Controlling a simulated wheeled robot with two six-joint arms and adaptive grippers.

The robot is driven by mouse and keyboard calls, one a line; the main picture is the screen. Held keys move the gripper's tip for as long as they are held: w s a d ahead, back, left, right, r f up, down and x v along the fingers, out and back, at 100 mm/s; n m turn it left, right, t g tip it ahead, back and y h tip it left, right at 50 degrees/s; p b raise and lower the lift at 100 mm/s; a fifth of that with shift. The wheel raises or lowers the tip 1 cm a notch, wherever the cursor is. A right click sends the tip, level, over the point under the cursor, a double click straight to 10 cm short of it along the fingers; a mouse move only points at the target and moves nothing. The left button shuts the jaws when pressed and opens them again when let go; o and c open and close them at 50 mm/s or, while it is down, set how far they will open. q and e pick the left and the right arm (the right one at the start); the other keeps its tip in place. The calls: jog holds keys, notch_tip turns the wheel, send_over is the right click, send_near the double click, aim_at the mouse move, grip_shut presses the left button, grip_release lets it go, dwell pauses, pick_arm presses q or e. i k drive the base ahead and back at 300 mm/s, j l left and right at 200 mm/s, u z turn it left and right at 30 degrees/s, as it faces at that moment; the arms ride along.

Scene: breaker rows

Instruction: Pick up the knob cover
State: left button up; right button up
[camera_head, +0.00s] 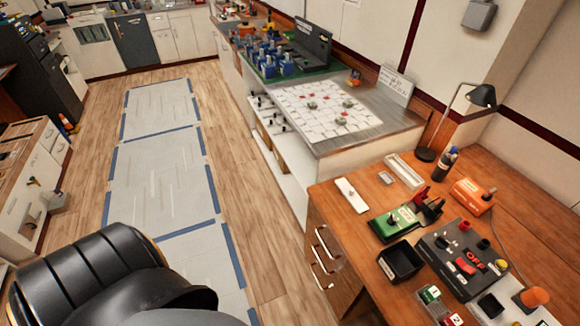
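I cannot tell for certain which item is the knob cover. A dark grey board (452,251) on the wooden desk at the lower right carries small red, yellow and black parts, including a red part (464,226) at its back and a black round part (483,244). The parts are too small to identify surely. Neither of my grippers shows in the head view, so their position relative to the board is hidden.
The wooden desk (520,208) also holds a black open tray (401,263), a green box (393,224), a pen holder (445,165), an orange box (472,196) and a lamp (482,96). A metal-topped counter (368,131) stands behind. Left of the desk is open floor (268,215).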

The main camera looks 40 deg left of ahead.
aim_at(350, 193)
jog(key=u, duration=0.45)
jog(key=i+j+z, duration=0.2)
jog(key=j, duration=0.25)
jog(key=i+j+z, duration=0.15)
jog(key=j, duration=0.3)
jog(key=j+z, duration=0.2)
jog(key=j, duration=0.25)
